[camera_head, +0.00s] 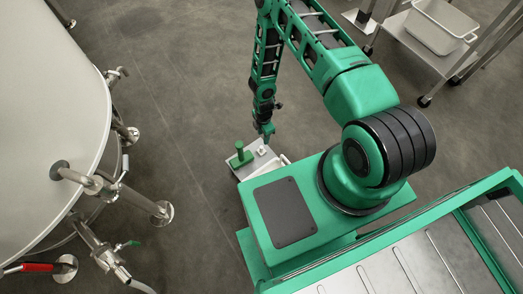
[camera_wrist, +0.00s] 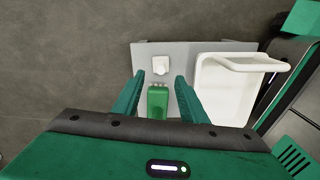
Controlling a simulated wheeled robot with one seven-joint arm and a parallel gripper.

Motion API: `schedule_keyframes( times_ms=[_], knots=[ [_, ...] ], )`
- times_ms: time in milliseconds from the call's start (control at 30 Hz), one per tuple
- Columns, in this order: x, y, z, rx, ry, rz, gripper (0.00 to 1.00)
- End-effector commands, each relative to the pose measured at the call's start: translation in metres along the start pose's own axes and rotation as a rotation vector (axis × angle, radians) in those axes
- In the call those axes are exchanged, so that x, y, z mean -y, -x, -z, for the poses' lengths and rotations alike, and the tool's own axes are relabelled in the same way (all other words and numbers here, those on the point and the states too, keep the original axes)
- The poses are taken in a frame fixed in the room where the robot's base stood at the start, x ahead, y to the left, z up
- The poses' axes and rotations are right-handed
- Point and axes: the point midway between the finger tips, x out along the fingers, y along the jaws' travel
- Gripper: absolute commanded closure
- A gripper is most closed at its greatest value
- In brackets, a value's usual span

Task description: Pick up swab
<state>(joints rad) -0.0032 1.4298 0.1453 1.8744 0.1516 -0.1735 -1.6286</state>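My gripper (camera_wrist: 159,82) is open, with its two green fingers apart. In the head view my gripper (camera_head: 265,138) points down just above a small grey platform (camera_head: 246,172). The platform also shows in the wrist view (camera_wrist: 190,57). A green upright piece (camera_head: 240,151) stands on it; a green block (camera_wrist: 157,103) shows between the fingers in the wrist view, with no clear contact. A small white piece (camera_wrist: 160,65) sits beyond the block; it also shows in the head view (camera_head: 262,151). No swab is clearly recognisable; I cannot tell which piece is it.
A white holder with a handle (camera_wrist: 225,95) stands at the platform's right. A steel cart with a white bin (camera_head: 440,25) is at the back right. The grey floor (camera_head: 180,90) between is clear.

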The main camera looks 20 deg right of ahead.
Motion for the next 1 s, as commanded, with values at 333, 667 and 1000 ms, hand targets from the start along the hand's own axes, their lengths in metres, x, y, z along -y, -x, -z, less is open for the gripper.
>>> schedule_keyframes(
  times_ms=[333,667,1000],
  knots=[
    [0.006,-0.040,0.010,-0.006,0.030,0.000,0.61],
    [0.004,-0.067,0.013,-0.006,0.032,-0.002,0.61],
    [0.004,-0.104,0.017,-0.006,0.030,0.000,0.61]
  ],
)
